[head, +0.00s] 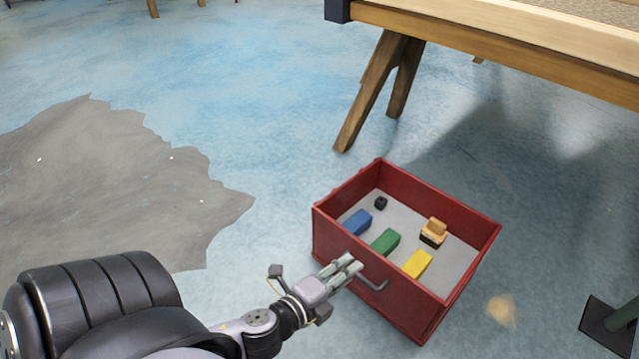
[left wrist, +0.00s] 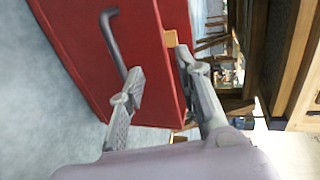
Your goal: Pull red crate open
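The red crate (head: 395,295) stands on the floor in the head view, its open top showing a grey inside. A dark grey bar handle (head: 374,284) sticks out from its front wall. My left gripper (head: 350,266) is at that wall, close beside the handle. In the left wrist view, the crate's red face (left wrist: 85,50) fills the upper left, with the handle (left wrist: 114,45) on it. There my left gripper (left wrist: 160,65) has its two fingers spread apart. The handle's lower end is by the left finger's tip; I cannot tell whether they touch. My right gripper is not in view.
Inside the crate lie a blue block (head: 357,222), a green block (head: 385,242), a yellow block (head: 417,263), an orange-and-black toy (head: 434,232) and a small black piece (head: 380,202). A wooden table (head: 500,35) stands behind. The floor left of the crate is clear.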

